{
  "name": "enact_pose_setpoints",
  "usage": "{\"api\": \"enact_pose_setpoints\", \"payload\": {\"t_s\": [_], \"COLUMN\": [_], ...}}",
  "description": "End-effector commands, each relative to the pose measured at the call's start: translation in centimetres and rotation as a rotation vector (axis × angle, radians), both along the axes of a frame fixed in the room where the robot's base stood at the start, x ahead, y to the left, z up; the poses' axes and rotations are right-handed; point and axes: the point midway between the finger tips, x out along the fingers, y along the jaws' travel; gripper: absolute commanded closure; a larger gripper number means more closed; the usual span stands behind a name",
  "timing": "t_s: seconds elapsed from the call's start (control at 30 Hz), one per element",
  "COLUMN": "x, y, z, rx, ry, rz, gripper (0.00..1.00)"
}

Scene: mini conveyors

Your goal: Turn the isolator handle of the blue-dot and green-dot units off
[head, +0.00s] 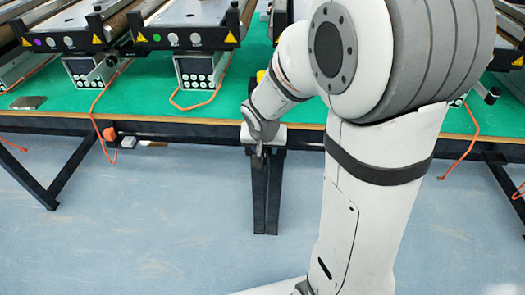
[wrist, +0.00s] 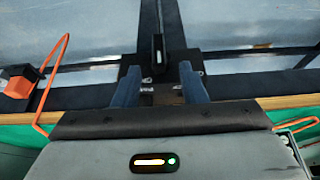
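The green-dot unit (head: 213,40) is a conveyor end at the top, left of my arm in the head view. Its front plate carries a green dot, a pale round button and a small dark part; I cannot tell whether that is its isolator handle or how it is set. No blue dot is visible; my arm hides much of the right side. My gripper (head: 262,153) points down at the front table edge, away from the units. In the wrist view its two fingers (wrist: 160,70) stand apart with nothing held between them.
A purple-dot unit (head: 68,42) stands at the far left. Control boxes (head: 197,72) with orange cables hang below the units. The green tabletop (head: 140,105) is mostly clear in front, with a flat dark plate (head: 28,103). An orange part (wrist: 20,82) is near the table edge.

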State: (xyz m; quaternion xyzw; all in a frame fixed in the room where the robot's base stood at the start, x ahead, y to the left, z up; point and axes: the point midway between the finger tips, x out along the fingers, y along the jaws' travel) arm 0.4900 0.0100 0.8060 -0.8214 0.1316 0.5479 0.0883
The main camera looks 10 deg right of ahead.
Motion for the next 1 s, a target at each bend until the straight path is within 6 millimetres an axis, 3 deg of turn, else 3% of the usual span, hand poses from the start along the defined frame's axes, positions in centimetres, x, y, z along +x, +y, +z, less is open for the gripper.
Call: {"api": "enact_pose_setpoints", "payload": {"t_s": [0.2,0.4,0.77,1.0], "x": [1.2,2.1,2.4,2.4], "y": [-0.5,-0.7,-0.8,-0.7], "z": [-3.6,-5.7,-6.1,-6.1], "rx": [-0.001,-0.001,-0.001,-0.001], "ry": [0.004,0.002,0.001,0.001], "rz": [0.000,0.001,0.003,0.003], "gripper": [0.62,0.62,0.62,0.81]}}
